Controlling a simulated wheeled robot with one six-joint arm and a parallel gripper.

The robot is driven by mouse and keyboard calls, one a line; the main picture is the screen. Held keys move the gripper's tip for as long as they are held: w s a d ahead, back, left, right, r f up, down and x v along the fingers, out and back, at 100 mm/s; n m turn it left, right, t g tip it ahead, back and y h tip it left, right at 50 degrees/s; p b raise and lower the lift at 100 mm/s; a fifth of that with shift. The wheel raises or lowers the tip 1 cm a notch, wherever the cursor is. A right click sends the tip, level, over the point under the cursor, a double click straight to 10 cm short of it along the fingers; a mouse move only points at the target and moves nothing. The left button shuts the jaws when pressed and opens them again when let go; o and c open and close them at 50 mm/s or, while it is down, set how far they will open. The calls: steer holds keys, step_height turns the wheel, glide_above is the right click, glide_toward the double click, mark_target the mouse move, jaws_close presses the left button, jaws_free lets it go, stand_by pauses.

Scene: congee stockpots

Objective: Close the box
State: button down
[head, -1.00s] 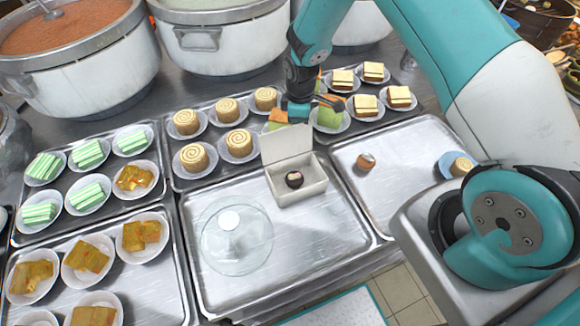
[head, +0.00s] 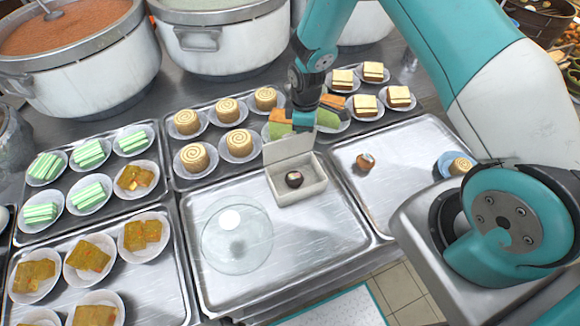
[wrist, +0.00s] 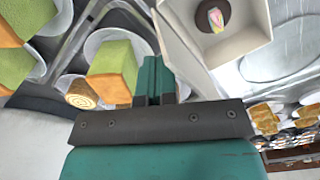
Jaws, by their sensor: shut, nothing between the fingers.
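The box (head: 314,194) is a small white open carton on the middle metal tray, with a round dark sweet (head: 293,179) inside. Its lid (head: 288,148) stands raised at the back edge. My gripper (head: 303,122) is shut and empty, just behind the lid on the far side from the box. In the wrist view, my gripper's teal fingers (wrist: 154,76) are together beside the raised lid (wrist: 178,45); I cannot tell whether they touch it. The sweet also shows in the box in the wrist view (wrist: 212,14).
A clear dome (head: 237,245) stands left of the box on the same tray. Green and orange cakes (head: 280,125) on plates are close to my gripper. Roll cakes (head: 194,157) stand to the left. The tray's front right is bare.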

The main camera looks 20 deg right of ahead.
steer(key=shift+s, duration=0.9)
steer(key=shift+w, duration=0.1)
stand_by(0.5)
steer(key=w+r+p, duration=0.3)
steer(key=r+p, duration=0.1)
steer(key=r, duration=0.4)
steer(key=shift+w, duration=0.4)
stand_by(0.9)
stand_by(0.4)
